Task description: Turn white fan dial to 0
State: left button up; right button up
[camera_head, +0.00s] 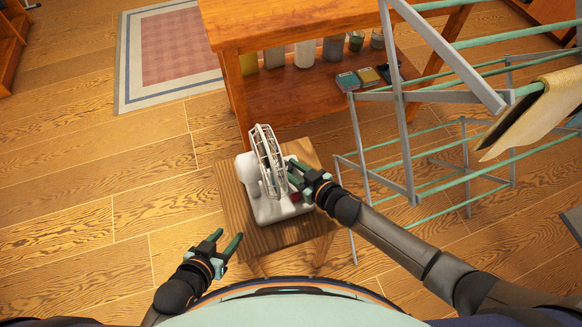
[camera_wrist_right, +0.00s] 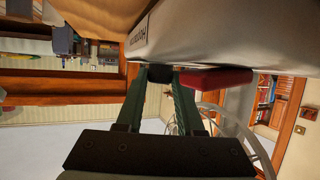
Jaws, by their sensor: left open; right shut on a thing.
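The white fan (camera_head: 272,208) stands on a small wooden stool, its round cage upright above a pale base. My right gripper (camera_head: 295,172) reaches the fan's right side. In the right wrist view, my right gripper (camera_wrist_right: 158,82) is shut on a small dark knob, which looks like the dial (camera_wrist_right: 157,71), on the fan's base (camera_wrist_right: 190,35). The fingers hide most of it, and its setting cannot be read. A red part (camera_wrist_right: 213,78) sits beside the dial. My left gripper (camera_head: 226,244) is open and empty, in front and left of the stool.
The wooden stool (camera_head: 236,208) has little bare top around the fan. A wooden shelf table (camera_head: 290,22) with several jars stands behind. A metal drying rack (camera_head: 408,150) with a cloth (camera_head: 540,115) stands close on the right.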

grip_shut()
pick_arm(q)
jog(key=shift+r, duration=0.1)
pick_arm(e)
jog(key=shift+r+n+y+p, duration=0.1)
jog(key=shift+n+y+p, duration=0.2)
jog(key=shift+w+n+g+y+p, duration=0.1)
jog(key=shift+n+g+y+p, duration=0.25)
jog(key=shift+n+g+y, duration=0.25)
jog(key=shift+w+d+n+g+y, duration=0.15)
jog(key=shift+n+g+y, duration=0.25)
jog(key=shift+n+g, duration=0.5)
pick_arm(q)
jog(key=shift+s+a+f+b, duration=0.2)
jog(key=shift+s+a+b, duration=0.05)
jog(key=shift+a+b, duration=0.15)
pick_arm(e)
jog(key=shift+n+g+y, duration=0.4)
jog(key=shift+n+g, duration=0.2)
pick_arm(q)
jog(key=shift+w+d+r, duration=0.15)
jog(key=shift+d+r, duration=0.05)
jog(key=shift+r, duration=0.1)
pick_arm(e)
jog(key=shift+d, duration=0.1)
jog(key=o, duration=0.9)
grip_release()
pick_arm(q)
jog(key=shift+w, duration=0.1)
